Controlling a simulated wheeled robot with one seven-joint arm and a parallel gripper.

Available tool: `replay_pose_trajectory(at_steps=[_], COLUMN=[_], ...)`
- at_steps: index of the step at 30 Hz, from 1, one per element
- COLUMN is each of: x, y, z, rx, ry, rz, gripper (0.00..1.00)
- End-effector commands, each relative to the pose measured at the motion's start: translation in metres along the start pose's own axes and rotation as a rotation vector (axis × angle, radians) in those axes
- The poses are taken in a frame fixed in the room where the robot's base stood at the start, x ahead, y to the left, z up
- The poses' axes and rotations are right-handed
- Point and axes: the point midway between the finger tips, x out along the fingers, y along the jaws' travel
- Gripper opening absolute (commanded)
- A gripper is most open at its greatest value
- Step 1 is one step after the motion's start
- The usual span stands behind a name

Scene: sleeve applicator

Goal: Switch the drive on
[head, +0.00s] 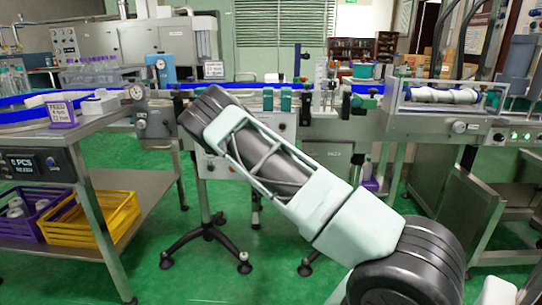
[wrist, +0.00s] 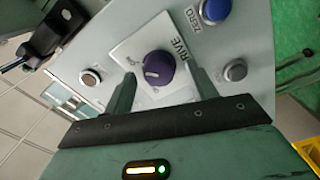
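The drive switch is a dark purple round knob (wrist: 159,68) on a white plate (wrist: 180,95), with the letters "RIVE" visible beside it in the wrist view. A pale pointer mark shows on the knob. My gripper (wrist: 163,75) is open, with one finger to the left of the knob and one to the right. Gaps show between the knob and both fingers, and nothing is held. In the head view my arm hides the gripper and the knob.
On the same panel are a blue button (wrist: 216,10) marked "ZERO" and silver buttons to the left (wrist: 90,77) and right (wrist: 235,70). In the head view a steel table (head: 100,125) stands left, with purple and yellow crates (head: 110,215) below. Green floor is open in front.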

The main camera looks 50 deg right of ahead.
Motion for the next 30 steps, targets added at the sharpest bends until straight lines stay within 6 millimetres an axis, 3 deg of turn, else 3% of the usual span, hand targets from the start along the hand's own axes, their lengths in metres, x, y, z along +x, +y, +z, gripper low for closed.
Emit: replay_pose_trajectory(at_steps=[8,24,30], x=[-0.016,-0.136,-0.165], y=[0.001,0.000,0.000], z=[-0.001,-0.001,-0.001], rx=[0.000,-0.002,-0.001], ry=[0.001,0.002,0.000], rz=[0.000,-0.003,-0.002], gripper=[0.57,0.57,0.57])
